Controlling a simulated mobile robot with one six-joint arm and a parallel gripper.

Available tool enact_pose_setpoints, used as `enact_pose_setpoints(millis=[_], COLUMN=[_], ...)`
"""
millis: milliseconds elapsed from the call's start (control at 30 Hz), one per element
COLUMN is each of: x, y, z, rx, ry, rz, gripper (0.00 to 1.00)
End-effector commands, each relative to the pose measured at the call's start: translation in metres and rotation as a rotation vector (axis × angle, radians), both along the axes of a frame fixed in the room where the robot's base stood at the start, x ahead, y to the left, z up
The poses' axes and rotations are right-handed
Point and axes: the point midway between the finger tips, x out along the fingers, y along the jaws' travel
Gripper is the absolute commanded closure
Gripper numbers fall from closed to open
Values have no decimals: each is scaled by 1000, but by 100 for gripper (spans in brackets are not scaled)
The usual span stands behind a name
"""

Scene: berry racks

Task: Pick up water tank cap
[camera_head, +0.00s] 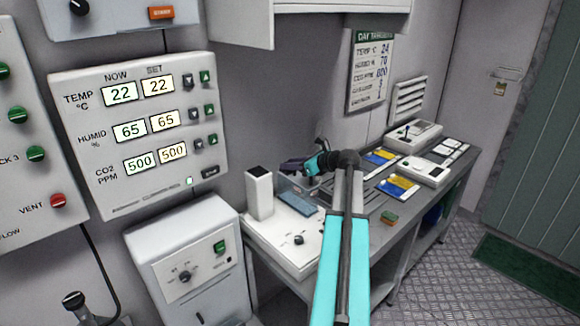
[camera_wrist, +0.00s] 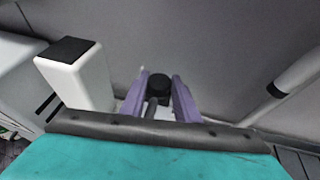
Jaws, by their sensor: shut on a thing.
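The water tank cap (camera_wrist: 159,82), a small black round piece with a dark stem below it, sits between the two purple fingers of my gripper (camera_wrist: 160,92) in the wrist view. My gripper is shut on it. In the head view my gripper (camera_head: 291,168) is over the back of the white bench machine (camera_head: 285,245), beside its white tower with a black top (camera_head: 259,197). The cap cannot be made out there. A bluish translucent tank (camera_head: 298,202) lies just below the gripper. Whether the cap touches anything beneath is hidden.
The white tower (camera_wrist: 82,78) stands close left of the fingers in the wrist view, with the grey wall behind. A pale tube or rail (camera_wrist: 300,78) is at right. White instruments (camera_head: 413,136) and blue-yellow cards (camera_head: 398,188) occupy the bench at right. A wall cabinet (camera_head: 310,25) hangs above.

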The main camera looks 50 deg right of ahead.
Motion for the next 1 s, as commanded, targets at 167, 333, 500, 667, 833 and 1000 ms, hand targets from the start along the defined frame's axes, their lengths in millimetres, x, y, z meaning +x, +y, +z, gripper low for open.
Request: enact_pose_setpoints(millis=[167,333,500,667,833,1000], x=[0,0,-11,-42,-81,-117], y=[0,-1,-1,-2,-4,-7], z=[8,22,33,35,37,39], rx=[-2,-2,0,0,-2,-1], ry=[0,-1,-1,0,2,7], rz=[1,1,-3,-3,-4,-3], gripper=[92,92,92,92,92,92])
